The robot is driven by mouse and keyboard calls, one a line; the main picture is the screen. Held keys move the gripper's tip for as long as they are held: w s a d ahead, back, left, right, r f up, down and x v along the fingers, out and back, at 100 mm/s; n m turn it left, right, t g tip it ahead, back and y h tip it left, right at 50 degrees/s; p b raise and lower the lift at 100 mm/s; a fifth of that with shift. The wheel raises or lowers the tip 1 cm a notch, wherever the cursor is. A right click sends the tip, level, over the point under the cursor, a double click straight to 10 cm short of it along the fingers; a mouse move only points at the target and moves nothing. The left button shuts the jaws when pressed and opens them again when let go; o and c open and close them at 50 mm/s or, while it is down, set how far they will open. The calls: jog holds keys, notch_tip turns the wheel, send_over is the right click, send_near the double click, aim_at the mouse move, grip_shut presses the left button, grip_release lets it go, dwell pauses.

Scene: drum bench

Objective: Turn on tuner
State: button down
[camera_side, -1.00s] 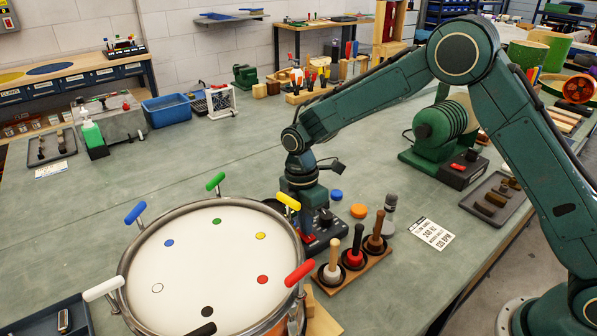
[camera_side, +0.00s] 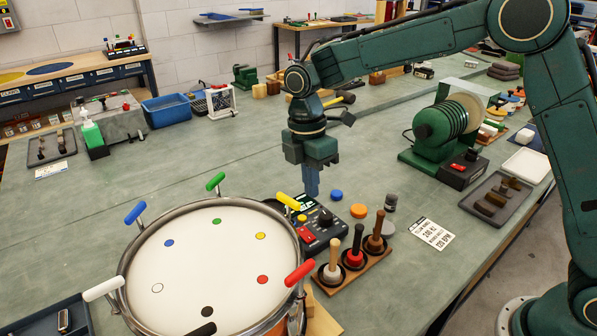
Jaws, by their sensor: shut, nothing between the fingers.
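The tuner (camera_side: 318,231) is a small dark box on the bench, just right of the drum. It has a red button (camera_side: 307,236) on its front left, a dark knob and a small lit-looking display at its back left edge. My gripper (camera_side: 311,192) points straight down above the tuner's back edge, with its fingers together and nothing between them. It appears apart from the tuner, though the exact gap is hard to tell. The drum (camera_side: 205,262) has a white head, with colored handles and matching colored dots around its rim.
A wooden rack of mallets (camera_side: 352,262) stands right of the tuner. A blue cap (camera_side: 336,195), an orange disc (camera_side: 359,211) and a dark bottle (camera_side: 390,203) lie behind it. A green grinder-like machine (camera_side: 440,135) stands further right.

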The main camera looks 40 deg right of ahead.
jog(key=shift+s+r, duration=0.15)
jog(key=shift+r, duration=1)
jog(key=shift+r, duration=0.1)
jog(key=s+d+r+m+t, duration=0.4)
jog(key=s+d+r+m, duration=0.5)
jog(key=s, duration=0.4)
jog(key=s+d+m+t, duration=0.3)
jog(key=s+m, duration=0.6)
jog(key=s, duration=0.5)
jog(key=shift+s+d, duration=0.25)
jog(key=shift+d, duration=0.45)
jog(key=shift+f, duration=0.1)
